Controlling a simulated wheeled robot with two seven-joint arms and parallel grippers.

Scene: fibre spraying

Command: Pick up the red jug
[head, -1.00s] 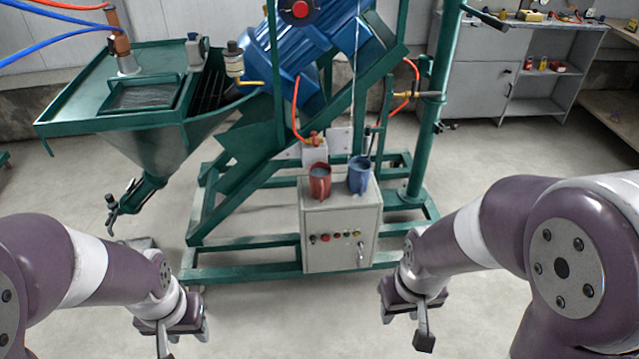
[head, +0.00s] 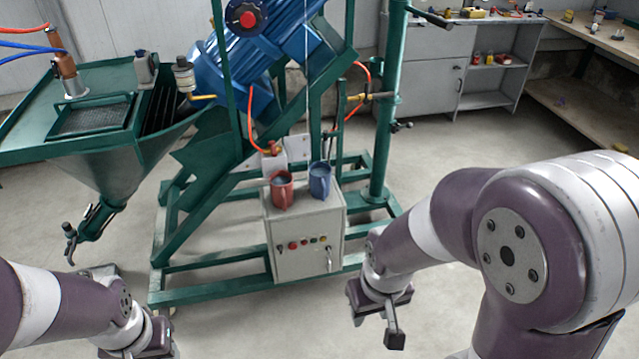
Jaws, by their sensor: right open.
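The red jug (head: 282,192) stands upright on top of the grey control box (head: 305,245). A blue jug (head: 319,180) stands just to its right, a small gap apart. My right gripper (head: 376,322) is open and empty, low in front of the box and to its right, well apart from the jugs. My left gripper (head: 140,350) is at the bottom left edge, partly cut off, away from the jugs. Whether its jaws are open or shut does not show.
The green machine frame (head: 205,290) surrounds the box, with a blue motor (head: 265,60) above and a green hopper (head: 105,165) at left. A green post (head: 385,130) stands right of the jugs. A grey cabinet (head: 430,85) is behind. Floor in front is clear.

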